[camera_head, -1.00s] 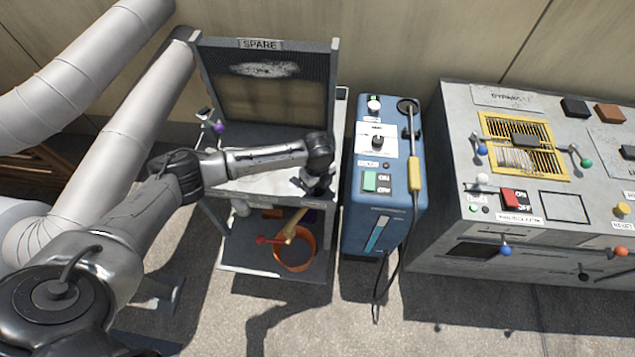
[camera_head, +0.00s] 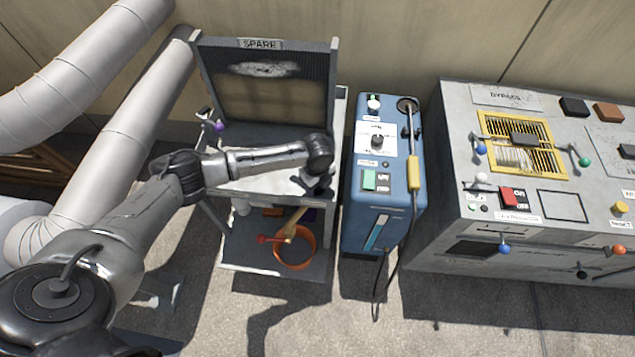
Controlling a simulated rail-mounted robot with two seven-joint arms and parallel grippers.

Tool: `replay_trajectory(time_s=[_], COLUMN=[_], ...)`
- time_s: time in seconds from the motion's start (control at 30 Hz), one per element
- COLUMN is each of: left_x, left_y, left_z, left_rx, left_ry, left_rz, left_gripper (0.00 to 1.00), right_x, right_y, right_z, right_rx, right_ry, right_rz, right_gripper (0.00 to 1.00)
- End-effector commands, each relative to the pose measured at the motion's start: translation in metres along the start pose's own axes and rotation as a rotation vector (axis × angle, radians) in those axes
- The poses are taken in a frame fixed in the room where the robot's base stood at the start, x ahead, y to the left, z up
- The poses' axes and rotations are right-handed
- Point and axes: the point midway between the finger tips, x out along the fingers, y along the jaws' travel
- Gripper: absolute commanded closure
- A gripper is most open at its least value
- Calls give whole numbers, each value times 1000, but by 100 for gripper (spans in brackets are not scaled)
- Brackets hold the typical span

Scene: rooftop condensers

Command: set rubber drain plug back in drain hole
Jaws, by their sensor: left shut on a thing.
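My left gripper (camera_head: 313,186) points down over the right front part of the grey spare stand's top (camera_head: 265,183). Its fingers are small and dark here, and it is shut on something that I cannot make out. The rubber drain plug and the drain hole cannot be told apart in this view; the gripper and forearm cover part of the stand top. My right gripper is not in view.
An upright dark panel marked SPARE (camera_head: 265,85) stands behind the top. An orange bucket (camera_head: 295,262) with tools sits on the lower shelf. A blue machine (camera_head: 375,215) with a yellow-handled wand (camera_head: 414,172) stands close right. A grey control cabinet (camera_head: 455,130) is further right.

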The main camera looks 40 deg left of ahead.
Motion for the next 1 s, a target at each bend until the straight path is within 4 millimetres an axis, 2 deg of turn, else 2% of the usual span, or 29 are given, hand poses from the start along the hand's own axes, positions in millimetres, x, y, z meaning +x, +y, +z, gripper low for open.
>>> replay_trajectory(time_s=[0.43,0.47,0.5,0.77,1.0], left_x=[2,2,2,2,1], left_y=[0,0,0,0,0], left_z=[0,0,0,0,0], left_rx=[0,0,0,0,0], left_ry=[0,0,0,0,0], left_rz=[0,0,0,0,0], left_gripper=[71,42,38,14,14], right_x=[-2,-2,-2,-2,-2], right_y=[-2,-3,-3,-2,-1], right_z=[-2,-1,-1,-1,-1], right_rx=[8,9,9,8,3], right_ry=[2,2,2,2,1], right_rz=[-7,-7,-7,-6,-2], right_gripper=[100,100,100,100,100])
